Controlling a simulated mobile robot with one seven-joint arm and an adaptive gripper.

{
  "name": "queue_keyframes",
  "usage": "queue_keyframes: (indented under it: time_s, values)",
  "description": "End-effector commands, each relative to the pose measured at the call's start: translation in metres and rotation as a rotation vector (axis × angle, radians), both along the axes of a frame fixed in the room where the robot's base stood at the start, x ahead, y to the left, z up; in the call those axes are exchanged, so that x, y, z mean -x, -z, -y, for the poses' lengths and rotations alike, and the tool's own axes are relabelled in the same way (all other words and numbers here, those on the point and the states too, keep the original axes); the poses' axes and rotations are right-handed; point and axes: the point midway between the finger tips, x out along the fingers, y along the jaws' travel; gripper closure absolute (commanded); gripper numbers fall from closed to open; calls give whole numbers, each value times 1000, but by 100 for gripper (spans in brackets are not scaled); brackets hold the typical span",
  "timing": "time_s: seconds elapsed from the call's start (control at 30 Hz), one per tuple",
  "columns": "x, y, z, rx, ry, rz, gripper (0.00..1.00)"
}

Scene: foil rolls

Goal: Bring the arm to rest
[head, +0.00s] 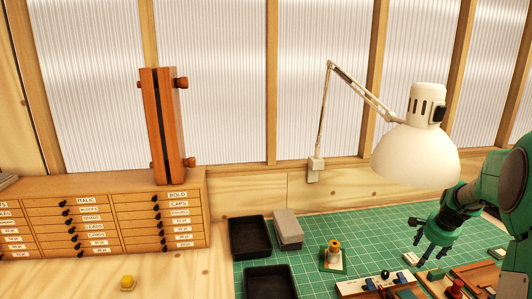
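My arm enters from the right edge in the head view, green with dark joints. My gripper (421,249) hangs over the right part of the green cutting mat (348,225), below and right of the lamp. Its dark fingers point down and look spread apart, with nothing seen between them. A small white block (411,258) lies close below it; whether they touch cannot be told.
A white desk lamp (415,155) overhangs the mat near my arm. A drawer cabinet (100,222) stands left. The mat's middle is partly clear.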

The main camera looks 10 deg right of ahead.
Motion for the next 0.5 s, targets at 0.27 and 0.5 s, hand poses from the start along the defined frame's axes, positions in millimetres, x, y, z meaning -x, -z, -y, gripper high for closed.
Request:
queue_keyframes:
  time_s: [0.27,0.5]
  values:
    - [20,-16,-55,78,-60,52,36]
    - [39,-33,-112,146,-147,93,36]
